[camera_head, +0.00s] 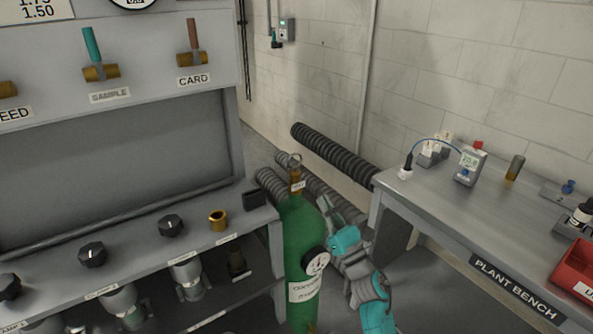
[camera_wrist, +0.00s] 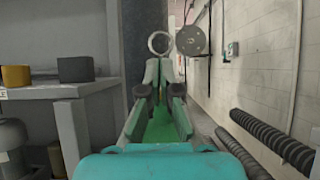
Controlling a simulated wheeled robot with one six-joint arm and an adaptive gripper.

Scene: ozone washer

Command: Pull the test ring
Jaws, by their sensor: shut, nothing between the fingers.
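A green gas cylinder (camera_head: 303,240) stands between the two benches. A small metal ring (camera_head: 294,158) stands upright on the brass valve at its top, above a small pale tag (camera_head: 297,186). In the wrist view the ring (camera_wrist: 159,33) shows just beyond and above my fingertips. My gripper (camera_head: 325,204) is right of the cylinder's neck and lower than the ring. In the wrist view my gripper (camera_wrist: 161,88) is shut and empty, with the green cylinder (camera_wrist: 160,132) below it. I cannot tell the exact gap to the ring.
A grey round disc (camera_wrist: 192,40) is beside the ring in the wrist view. The plant bench (camera_head: 450,222) is at right, with instruments and a red bin (camera_head: 572,275). A panel bench (camera_head: 195,240) with knobs is at left. Dark corrugated hoses (camera_head: 332,153) run behind the cylinder.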

